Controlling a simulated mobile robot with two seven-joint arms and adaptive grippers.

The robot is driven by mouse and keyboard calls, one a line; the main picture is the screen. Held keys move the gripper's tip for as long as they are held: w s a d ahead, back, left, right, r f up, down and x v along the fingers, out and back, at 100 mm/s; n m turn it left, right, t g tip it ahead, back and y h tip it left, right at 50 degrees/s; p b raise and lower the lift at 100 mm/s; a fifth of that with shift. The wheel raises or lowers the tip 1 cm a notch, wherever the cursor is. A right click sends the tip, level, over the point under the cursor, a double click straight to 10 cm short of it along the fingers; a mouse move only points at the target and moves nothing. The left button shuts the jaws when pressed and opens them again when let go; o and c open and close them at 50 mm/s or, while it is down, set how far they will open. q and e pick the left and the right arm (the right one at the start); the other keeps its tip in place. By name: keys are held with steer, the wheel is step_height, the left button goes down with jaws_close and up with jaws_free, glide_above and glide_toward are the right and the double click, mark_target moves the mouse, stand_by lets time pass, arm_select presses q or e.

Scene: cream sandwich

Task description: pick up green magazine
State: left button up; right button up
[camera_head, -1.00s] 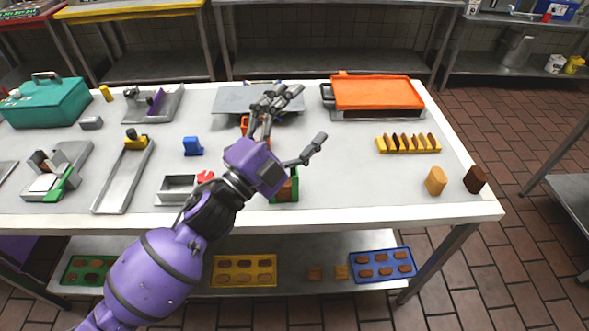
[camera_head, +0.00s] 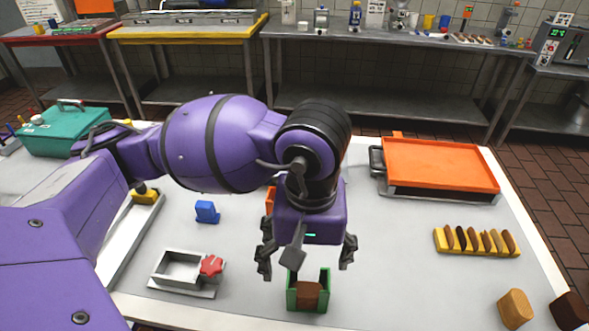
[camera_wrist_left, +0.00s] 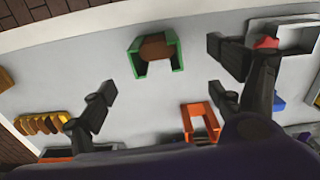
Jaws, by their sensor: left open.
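The green magazine (camera_head: 292,290) is a small open-topped green holder with brown pieces inside. It stands on the white table near its front edge. It also shows in the left wrist view (camera_wrist_left: 137,62), at the top middle. My left gripper (camera_head: 305,262) is open and empty, pointing down, above and just behind the magazine in the head view. In the left wrist view its fingers (camera_wrist_left: 160,75) are spread wide to either side of the magazine, without visible contact. My right gripper is not in view.
An orange-topped tray (camera_head: 440,165) stands at the back right. A yellow rack (camera_head: 477,242) of slices is at the right. A metal box with a red knob (camera_head: 211,266) is left of the magazine, and a blue piece (camera_head: 207,212) lies behind it. An orange holder (camera_wrist_left: 200,122) is nearby.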

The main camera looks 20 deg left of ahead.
mark_target(308, 287)
arm_select(q)
steer(key=f, duration=0.7)
steer(key=shift+w+d+f+p, duration=0.2)
steer(key=shift+d+f+p, duration=0.05)
steer(key=shift+f+p, duration=0.1)
steer(key=shift+c, duration=0.6)
steer(key=c, duration=1.6)
steer(key=shift+r, duration=0.1)
steer(key=shift+c, duration=0.2)
